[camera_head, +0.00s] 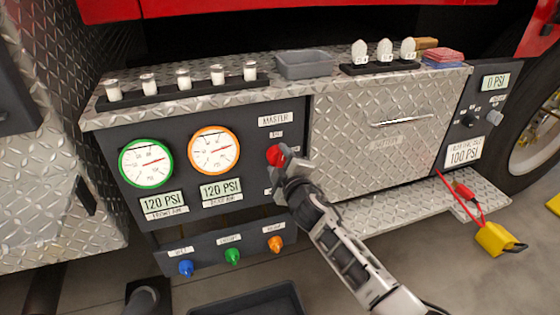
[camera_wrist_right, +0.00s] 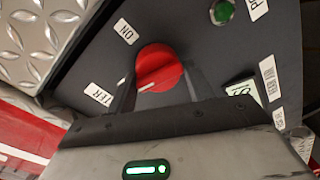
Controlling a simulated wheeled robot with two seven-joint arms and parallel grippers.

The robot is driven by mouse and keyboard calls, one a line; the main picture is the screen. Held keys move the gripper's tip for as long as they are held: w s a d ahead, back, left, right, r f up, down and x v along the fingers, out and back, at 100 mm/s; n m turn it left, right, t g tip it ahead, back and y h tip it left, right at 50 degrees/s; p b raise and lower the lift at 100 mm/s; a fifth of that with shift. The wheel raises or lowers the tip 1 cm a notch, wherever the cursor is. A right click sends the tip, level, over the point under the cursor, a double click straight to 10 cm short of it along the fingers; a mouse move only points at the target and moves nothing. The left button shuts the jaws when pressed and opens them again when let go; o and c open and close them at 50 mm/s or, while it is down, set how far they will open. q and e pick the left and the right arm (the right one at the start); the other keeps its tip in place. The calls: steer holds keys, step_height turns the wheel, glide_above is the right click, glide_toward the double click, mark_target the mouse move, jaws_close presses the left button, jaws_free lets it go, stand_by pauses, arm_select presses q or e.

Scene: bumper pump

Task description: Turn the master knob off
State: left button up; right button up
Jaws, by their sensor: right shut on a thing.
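The red round master knob (camera_head: 275,155) is on the dark panel, below the "MASTER" label (camera_head: 275,120) and right of the orange-rimmed gauge. My right gripper (camera_head: 284,166) is at the knob, its arm coming up from the lower right. In the right wrist view the red knob (camera_wrist_right: 158,66) sits between the two dark fingers of my right gripper (camera_wrist_right: 160,88), which is shut on it. A short white mark shows on the knob's lower left. An "ON" label (camera_wrist_right: 125,32) is close by. The "OFF" label cannot be read. My left gripper is not in view.
Green-rimmed (camera_head: 146,163) and orange-rimmed (camera_head: 214,150) gauges are left of the knob. Blue, green and orange knobs (camera_head: 233,256) are on a lower strip. Candle-like white cups, a grey tray (camera_head: 304,65) and other items stand on the ledge. A diamond-plate drawer (camera_head: 375,150) is right.

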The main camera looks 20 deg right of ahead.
steer(key=shift+d+r+n, duration=0.1)
steer(key=shift+d+n, duration=0.15)
steer(key=shift+n, duration=0.75)
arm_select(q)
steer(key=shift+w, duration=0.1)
arm_select(e)
steer(key=shift+w, duration=0.1)
steer(key=o, duration=0.9)
steer(key=shift+r, duration=0.1)
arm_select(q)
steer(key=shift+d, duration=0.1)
arm_select(e)
steer(key=shift+a, duration=0.1)
steer(key=shift+s, duration=0.25)
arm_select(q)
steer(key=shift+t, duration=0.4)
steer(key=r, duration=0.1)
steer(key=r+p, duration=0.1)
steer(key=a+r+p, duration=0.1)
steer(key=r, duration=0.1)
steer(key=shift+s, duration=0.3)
arm_select(e)
steer(key=s+r, duration=0.1)
steer(key=s, duration=1.4)
steer(key=shift+s+d, duration=0.25)
steer(key=shift+s, duration=0.05)
